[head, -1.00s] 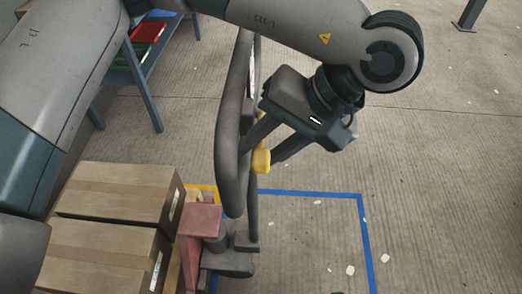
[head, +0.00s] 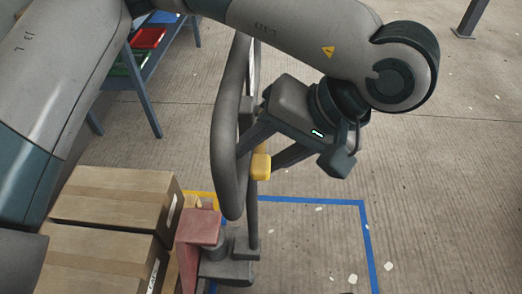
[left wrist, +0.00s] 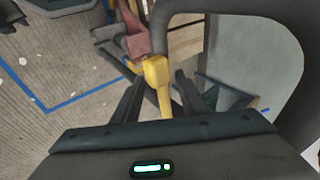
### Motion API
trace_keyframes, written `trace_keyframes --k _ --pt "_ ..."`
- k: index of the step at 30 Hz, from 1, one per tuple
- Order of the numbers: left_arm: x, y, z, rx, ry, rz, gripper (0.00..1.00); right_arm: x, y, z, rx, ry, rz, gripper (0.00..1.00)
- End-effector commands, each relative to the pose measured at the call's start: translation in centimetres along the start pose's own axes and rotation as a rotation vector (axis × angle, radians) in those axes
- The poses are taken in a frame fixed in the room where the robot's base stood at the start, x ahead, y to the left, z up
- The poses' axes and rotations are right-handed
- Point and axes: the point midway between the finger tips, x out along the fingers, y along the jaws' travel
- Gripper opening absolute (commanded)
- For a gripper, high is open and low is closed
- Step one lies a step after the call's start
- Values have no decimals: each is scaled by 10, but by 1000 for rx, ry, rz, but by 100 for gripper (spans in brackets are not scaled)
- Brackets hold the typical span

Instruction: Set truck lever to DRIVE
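The truck's lever has a yellow knob (head: 261,166) and stands beside the dark tiller loop (head: 229,140) in the head view. In the left wrist view the yellow lever (left wrist: 157,75) lies between the two fingers, with a visible gap on each side. My left gripper (head: 257,158) is open, with one finger on either side of the lever; it also shows in the left wrist view (left wrist: 158,88). Contact with the knob cannot be told in the head view. The truck's red base part (head: 199,228) is below the loop. My right gripper is not in view.
Cardboard boxes (head: 113,205) are stacked at the lower left beside the truck. A blue shelf table (head: 146,92) with red and green bins stands at the upper left. Blue floor tape (head: 367,240) marks a bay. The floor to the right is mostly clear, with small pale scraps.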

Motion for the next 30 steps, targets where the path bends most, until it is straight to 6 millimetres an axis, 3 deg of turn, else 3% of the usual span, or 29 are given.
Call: trace_keyframes --k 11,17,23,30 --pt "-1 0 0 0 0 0 42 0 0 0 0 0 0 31" --pt "-14 0 -1 -1 2 1 42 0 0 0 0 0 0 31" --pt "-42 0 -1 -3 2 0 42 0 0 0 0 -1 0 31" --pt "-91 0 0 -2 4 0 42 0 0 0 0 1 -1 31"
